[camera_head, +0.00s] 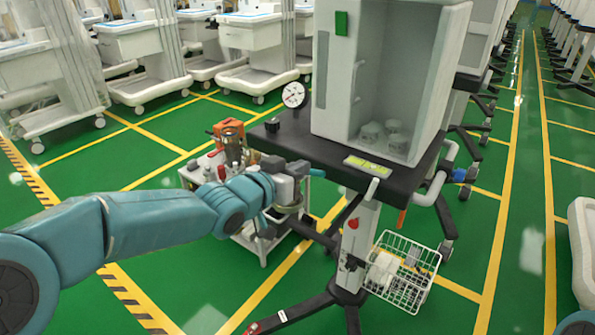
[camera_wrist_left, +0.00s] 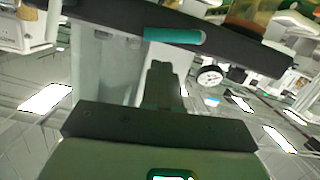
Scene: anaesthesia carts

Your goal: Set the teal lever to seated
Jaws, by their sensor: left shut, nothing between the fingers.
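The teal lever (camera_wrist_left: 175,36) shows in the wrist view as a short rounded bar lying along the dark edge of the cart top. My left gripper (camera_wrist_left: 165,72) is shut and empty, its dark fingers pointing toward the lever with a gap in the picture between them. In the head view my left gripper (camera_head: 298,190) is at the front left side of the cart, just below the black top. My right gripper is not in view.
The black cart top (camera_head: 300,146) carries a white cabinet (camera_head: 330,75) and a round gauge (camera_head: 294,95). An orange handle (camera_head: 401,218) hangs under its front. A wire basket (camera_head: 405,270) is below. A low trolley (camera_head: 262,247) stands close behind my gripper.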

